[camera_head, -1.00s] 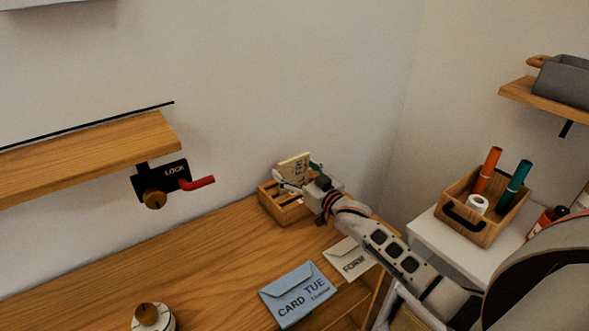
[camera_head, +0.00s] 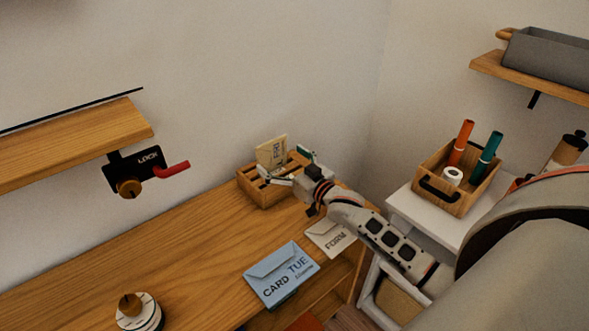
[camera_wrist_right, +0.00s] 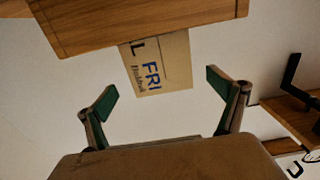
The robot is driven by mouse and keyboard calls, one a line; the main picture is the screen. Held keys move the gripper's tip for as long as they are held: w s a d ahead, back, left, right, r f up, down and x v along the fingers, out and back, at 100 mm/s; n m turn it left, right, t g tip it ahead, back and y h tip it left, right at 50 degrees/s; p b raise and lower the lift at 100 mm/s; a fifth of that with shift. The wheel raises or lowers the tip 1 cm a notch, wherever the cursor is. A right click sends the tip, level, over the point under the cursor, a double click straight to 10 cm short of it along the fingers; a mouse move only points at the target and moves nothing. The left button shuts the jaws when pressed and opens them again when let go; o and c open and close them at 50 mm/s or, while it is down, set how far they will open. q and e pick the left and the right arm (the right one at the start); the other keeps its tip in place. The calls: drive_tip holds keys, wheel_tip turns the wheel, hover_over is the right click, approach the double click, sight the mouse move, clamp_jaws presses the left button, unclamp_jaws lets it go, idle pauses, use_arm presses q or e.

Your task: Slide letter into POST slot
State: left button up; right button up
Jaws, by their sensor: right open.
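A cream letter (camera_head: 271,152) marked FRI stands upright in the wooden rack (camera_head: 262,195) at the back of the desk, its upper part sticking out. In the right wrist view the letter (camera_wrist_right: 160,60) protrudes from the edge of the wooden rack (camera_wrist_right: 140,24). My right gripper (camera_head: 296,168) is open, just right of the letter. In the right wrist view its fingers (camera_wrist_right: 160,84) are spread wide to either side with nothing between them, and the letter lies beyond. I see no POST label; which slot holds the letter I cannot tell. My left gripper is out of view.
A blue envelope (camera_head: 281,274) marked CARD TUE and a white one (camera_head: 329,238) marked FORM lie near the desk's front edge. A dial (camera_head: 138,311) stands left. A LOCK box (camera_head: 131,172) with red lever hangs under the shelf. A wooden caddy (camera_head: 457,180) stands right.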

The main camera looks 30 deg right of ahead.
drive_tip(key=s+d, duration=0.1)
drive_tip(key=s, duration=0.6)
drive_tip(key=shift+s, duration=0.2)
